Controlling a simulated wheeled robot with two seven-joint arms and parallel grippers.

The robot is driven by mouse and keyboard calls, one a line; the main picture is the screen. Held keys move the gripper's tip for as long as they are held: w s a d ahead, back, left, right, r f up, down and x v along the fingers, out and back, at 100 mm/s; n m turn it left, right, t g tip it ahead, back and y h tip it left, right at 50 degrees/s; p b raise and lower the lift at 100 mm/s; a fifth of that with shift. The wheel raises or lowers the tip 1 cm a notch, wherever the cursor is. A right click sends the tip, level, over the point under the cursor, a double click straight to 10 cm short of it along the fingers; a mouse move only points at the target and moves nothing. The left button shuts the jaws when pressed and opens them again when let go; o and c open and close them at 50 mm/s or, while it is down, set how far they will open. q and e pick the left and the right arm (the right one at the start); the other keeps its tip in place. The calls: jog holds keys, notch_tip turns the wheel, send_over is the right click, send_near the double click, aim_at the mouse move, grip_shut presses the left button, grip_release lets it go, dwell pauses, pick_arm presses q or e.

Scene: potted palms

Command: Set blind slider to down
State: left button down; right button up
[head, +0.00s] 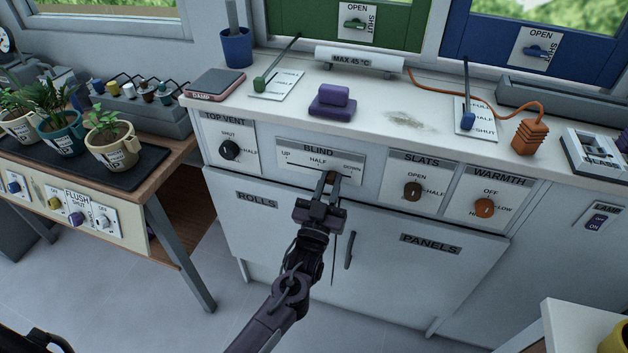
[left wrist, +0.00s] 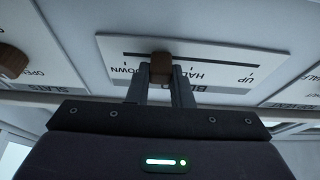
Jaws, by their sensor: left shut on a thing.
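The blind panel (head: 320,161) is a white plate on the counter front with a horizontal slot marked UP at left, HALF in the middle and DOWN at right. My left gripper (head: 331,180) reaches up to it from below and is shut on the brown slider knob (left wrist: 160,68). In the left wrist view the panel (left wrist: 220,70) appears upside down, with DOWN at left. The knob sits on the slot between HALF and DOWN, with a finger on each side. In the head view the gripper mostly hides the knob. My right gripper is not in view.
The top vent knob (head: 230,149) is left of the panel; the slats knob (head: 412,191) and warmth knob (head: 484,207) are to its right. Cupboard doors with a dark handle (head: 349,250) lie below. A table with potted palms (head: 112,140) stands at left.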

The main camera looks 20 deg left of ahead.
pick_arm(q)
jog(key=d, duration=0.4)
jog(key=shift+s+d, duration=0.1)
jog(key=shift+d, duration=0.2)
jog(key=c, duration=1.6)
grip_release()
jog(key=shift+o, duration=1.3)
jog(key=shift+d, duration=0.1)
jog(key=shift+o, duration=0.3)
jog(key=shift+s+f, duration=0.3)
jog(key=shift+s, duration=0.15)
send_near(355, 174)
jog(key=s, duration=0.2)
jog(key=shift+w+f+b, duration=0.15)
jog(key=shift+f+b, duration=0.15)
jog(key=shift+b, duration=0.15)
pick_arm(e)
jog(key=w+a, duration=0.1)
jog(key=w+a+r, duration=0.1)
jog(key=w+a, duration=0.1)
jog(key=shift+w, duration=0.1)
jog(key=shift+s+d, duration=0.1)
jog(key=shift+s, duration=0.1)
